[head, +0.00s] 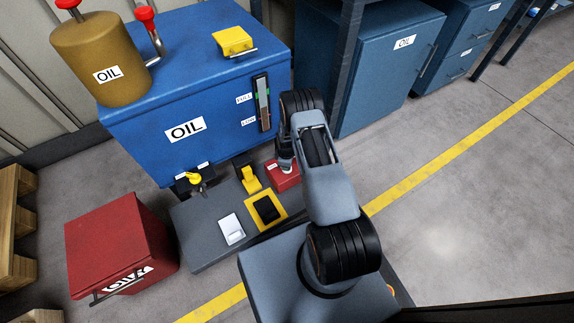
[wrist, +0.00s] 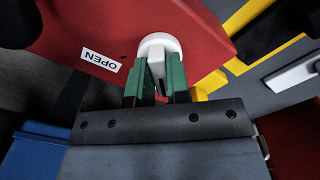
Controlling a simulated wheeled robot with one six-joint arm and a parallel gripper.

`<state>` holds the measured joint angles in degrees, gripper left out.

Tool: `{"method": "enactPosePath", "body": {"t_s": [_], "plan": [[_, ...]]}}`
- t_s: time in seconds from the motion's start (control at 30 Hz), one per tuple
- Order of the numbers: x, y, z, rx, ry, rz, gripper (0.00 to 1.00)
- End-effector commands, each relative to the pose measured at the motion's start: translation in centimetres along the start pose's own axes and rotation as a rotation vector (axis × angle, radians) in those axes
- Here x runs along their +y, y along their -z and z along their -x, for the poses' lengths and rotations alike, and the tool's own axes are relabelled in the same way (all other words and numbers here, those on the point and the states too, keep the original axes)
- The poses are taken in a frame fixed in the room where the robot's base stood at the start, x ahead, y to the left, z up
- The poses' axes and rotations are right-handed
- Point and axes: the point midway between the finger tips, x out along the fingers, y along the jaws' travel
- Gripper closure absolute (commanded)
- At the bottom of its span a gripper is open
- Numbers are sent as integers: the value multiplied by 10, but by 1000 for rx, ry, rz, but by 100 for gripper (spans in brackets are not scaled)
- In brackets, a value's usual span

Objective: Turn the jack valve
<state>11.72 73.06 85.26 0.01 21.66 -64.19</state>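The jack valve (wrist: 157,50) is a white round knob with a narrow raised grip, set on a red body (wrist: 95,30) with an OPEN label (wrist: 101,61) in the wrist view. My gripper (wrist: 157,75) has its two green fingers on either side of the raised grip. The fingers look closed against it, with no clear gap at their tips. In the head view my gripper (head: 286,160) reaches down over the small red labelled body (head: 281,178). The valve itself is mostly hidden there by my gripper.
A grey base plate (head: 212,247) carries a white switch (head: 231,229), a black switch in a yellow frame (head: 266,209) and yellow levers (head: 250,180). A blue oil tank (head: 180,150) stands behind, a red toolbox (head: 115,245) at left. Open floor (head: 470,190) lies right.

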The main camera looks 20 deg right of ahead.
Motion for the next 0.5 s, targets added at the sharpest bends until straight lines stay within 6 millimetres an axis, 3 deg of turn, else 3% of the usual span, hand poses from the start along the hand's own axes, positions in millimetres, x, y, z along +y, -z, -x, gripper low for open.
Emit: {"method": "enactPosePath", "body": {"t_s": [0.27,0.5], "plan": [[1,0,0,1,-2,0,58],[0,0,2,0,0,-1,58]]}}
